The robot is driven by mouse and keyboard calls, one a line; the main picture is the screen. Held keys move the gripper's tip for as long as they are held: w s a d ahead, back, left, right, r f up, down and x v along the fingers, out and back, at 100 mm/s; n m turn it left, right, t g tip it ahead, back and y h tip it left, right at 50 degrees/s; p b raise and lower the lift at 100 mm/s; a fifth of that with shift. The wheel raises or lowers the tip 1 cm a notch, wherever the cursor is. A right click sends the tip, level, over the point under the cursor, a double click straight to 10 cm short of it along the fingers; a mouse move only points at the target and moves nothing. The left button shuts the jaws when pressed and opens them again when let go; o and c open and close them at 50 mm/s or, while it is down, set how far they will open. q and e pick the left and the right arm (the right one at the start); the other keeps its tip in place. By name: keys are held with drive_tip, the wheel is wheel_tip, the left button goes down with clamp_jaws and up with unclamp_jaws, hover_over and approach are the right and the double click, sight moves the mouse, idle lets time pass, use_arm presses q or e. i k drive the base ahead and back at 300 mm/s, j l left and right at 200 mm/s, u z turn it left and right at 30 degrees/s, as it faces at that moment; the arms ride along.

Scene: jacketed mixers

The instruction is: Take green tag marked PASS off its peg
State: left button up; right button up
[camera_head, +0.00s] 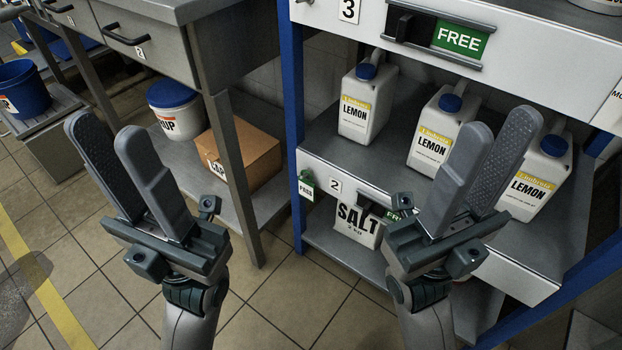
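The green tag (306,187) hangs against the blue front post at the left of the shelf rack, beside the number 2 plate. It has a white lower part reading PASS; its peg is too small to make out. My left gripper (108,130) is open and empty, well to the left of the tag and nearer to me. My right gripper (502,125) is open and empty, to the right of the tag, in front of the lemon jugs in the picture. Neither gripper touches the tag.
Lemon jugs (367,103) stand on the rack's middle shelf (330,150). A FREE slider sign (459,39) is on the upper shelf front. A salt container (357,226) stands below. A grey bench leg (236,180) stands left of the rack, with a cardboard box (252,155) behind it.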

sight(306, 189)
drive_tip(key=z, duration=0.35)
drive_tip(key=j+z, duration=0.35)
drive_tip(key=i+j+z, duration=0.1)
drive_tip(key=j+z, duration=0.15)
drive_tip(key=z, duration=0.15)
drive_tip(key=j+z, duration=0.35)
drive_tip(key=k+j+z, duration=0.1)
drive_tip(key=j, duration=0.3)
drive_tip(key=j+z, duration=0.1)
drive_tip(key=j, duration=0.25)
drive_tip(key=k+j+z, duration=0.1)
drive_tip(key=j, duration=0.3)
drive_tip(key=k+j+z, duration=0.1)
drive_tip(key=j, duration=0.25)
drive_tip(key=k+j, duration=0.2)
drive_tip(key=j, duration=0.15)
drive_tip(key=k+j, duration=0.1)
drive_tip(key=j, duration=0.2)
drive_tip(key=k+j, duration=0.1)
drive_tip(key=j, duration=0.2)
drive_tip(key=k+j+z, duration=0.1)
drive_tip(key=j, duration=0.2)
